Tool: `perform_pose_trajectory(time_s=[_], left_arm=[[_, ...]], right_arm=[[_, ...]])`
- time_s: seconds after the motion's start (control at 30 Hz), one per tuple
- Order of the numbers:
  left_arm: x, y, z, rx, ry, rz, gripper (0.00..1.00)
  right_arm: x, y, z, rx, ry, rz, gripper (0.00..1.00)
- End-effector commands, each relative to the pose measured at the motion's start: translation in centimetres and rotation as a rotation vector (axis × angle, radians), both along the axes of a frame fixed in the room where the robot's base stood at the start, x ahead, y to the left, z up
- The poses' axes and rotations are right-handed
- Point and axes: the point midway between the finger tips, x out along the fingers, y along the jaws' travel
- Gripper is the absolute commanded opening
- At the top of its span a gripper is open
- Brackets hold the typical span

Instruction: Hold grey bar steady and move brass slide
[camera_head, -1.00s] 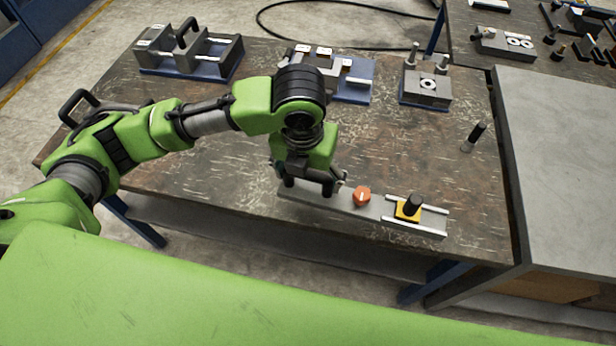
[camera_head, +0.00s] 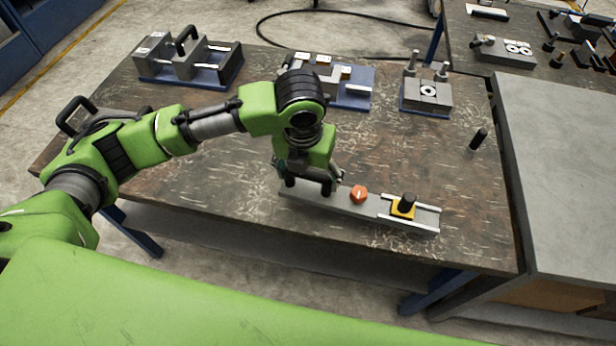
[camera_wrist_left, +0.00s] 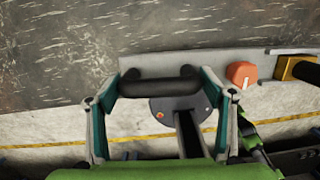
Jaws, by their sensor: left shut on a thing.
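The grey bar (camera_head: 341,204) lies along the front part of the worn table in the head view and shows in the wrist view (camera_wrist_left: 200,64). Its left end has a black handle (camera_wrist_left: 160,84). My left gripper (camera_head: 309,180) is over that end, its fingers (camera_wrist_left: 160,102) shut on the handle's two ends. An orange knob (camera_head: 359,194) sits mid-bar. The brass slide (camera_head: 401,212), a yellow block with a black upright knob (camera_head: 407,201), sits between pale rails on the right part. In the wrist view it is cut by the right edge (camera_wrist_left: 288,68). My right gripper is not seen.
Fixtures stand along the back: a grey one with a black handle (camera_head: 188,40), a blue-based one (camera_head: 357,92) and a two-post block (camera_head: 428,93). A black pin (camera_head: 479,139) stands at right. A grey-topped bench (camera_head: 565,170) adjoins. Table around the slide is clear.

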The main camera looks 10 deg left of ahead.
Motion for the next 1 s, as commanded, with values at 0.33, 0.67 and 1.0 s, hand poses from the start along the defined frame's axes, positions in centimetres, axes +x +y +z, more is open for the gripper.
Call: perform_pose_trajectory(time_s=[0.33,0.67,1.0], left_arm=[[1.5,0.1,-1.0,-0.004,-0.005,-0.001,0.23],[2.8,0.4,-2.1,-0.005,-0.005,-0.001,0.23],[4.1,0.6,-3.3,-0.006,-0.005,0.000,0.23]], right_arm=[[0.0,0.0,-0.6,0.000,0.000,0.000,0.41],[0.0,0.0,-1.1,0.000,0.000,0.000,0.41],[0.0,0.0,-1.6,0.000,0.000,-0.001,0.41]])
